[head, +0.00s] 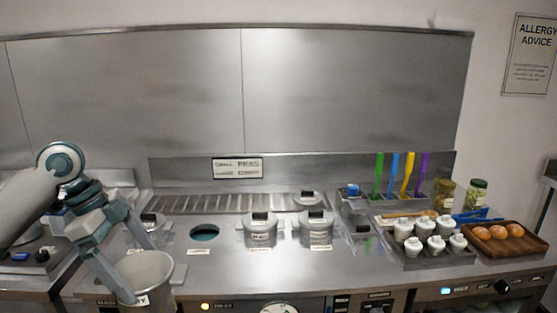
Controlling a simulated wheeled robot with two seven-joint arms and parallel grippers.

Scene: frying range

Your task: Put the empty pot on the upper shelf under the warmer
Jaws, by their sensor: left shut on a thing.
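A grey metal pot (158,272) without a lid is at the lower left of the head view, in front of the range. Its open mouth faces up and its inside looks bare. A white label on its side is partly covered by a finger. My left gripper (140,270) is shut on the pot at its left side, with the fingers slanting down to it. My right gripper is not in view. I cannot make out an upper shelf or a warmer in this view.
The counter has a round open well (204,233) and lidded pots (260,231) (317,229) set in it. On the right are a tray of white shakers (410,262), a wooden tray of eggs (541,247), jars (477,193) and coloured utensils (407,175). A steel splashback (350,90) stands behind.

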